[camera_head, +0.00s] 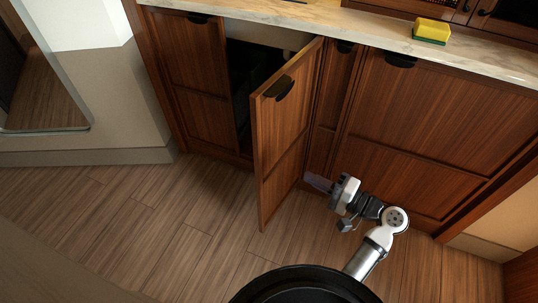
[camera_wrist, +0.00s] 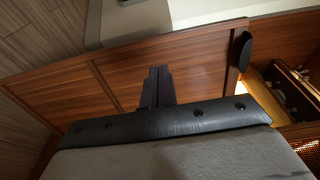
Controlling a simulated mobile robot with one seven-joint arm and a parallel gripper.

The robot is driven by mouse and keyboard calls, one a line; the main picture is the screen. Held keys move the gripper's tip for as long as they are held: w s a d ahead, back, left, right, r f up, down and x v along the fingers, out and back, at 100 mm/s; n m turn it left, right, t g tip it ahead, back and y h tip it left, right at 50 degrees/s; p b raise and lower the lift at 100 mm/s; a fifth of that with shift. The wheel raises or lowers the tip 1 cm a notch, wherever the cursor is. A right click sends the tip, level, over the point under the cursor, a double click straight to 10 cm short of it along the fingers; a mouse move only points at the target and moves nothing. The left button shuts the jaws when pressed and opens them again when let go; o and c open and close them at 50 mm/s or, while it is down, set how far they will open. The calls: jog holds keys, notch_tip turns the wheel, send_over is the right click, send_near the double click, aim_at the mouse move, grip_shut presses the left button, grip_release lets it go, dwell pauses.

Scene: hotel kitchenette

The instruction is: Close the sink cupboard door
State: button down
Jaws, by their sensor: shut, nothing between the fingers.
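The sink cupboard door (camera_head: 284,135) stands wide open, swung out from the cabinet over the floor. Its dark handle (camera_head: 279,88) is near the top of the free edge. The cupboard's dark opening (camera_head: 250,80) shows to the left of the door. My gripper (camera_head: 314,182) is low, just right of the door, with its fingers pointing at the door's right-hand face. In the wrist view the closed fingers (camera_wrist: 158,72) show in front of the wooden door panel (camera_wrist: 200,62), and the handle (camera_wrist: 239,50) is at the upper right. I cannot tell whether the fingertips touch the door.
Closed wooden cupboard fronts (camera_head: 420,110) stand to the right, and another closed door (camera_head: 200,75) to the left. A pale marble counter (camera_head: 350,22) runs above with a yellow and green sponge (camera_head: 431,31). Wood-look floor (camera_head: 150,220) is clear left of the open door.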

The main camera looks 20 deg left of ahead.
jog(key=p, duration=0.2)
send_near(259, 152)
jog(key=x, duration=0.5)
jog(key=shift+a, duration=0.15)
jog(key=shift+x, duration=0.8)
jog(key=shift+w, duration=0.1)
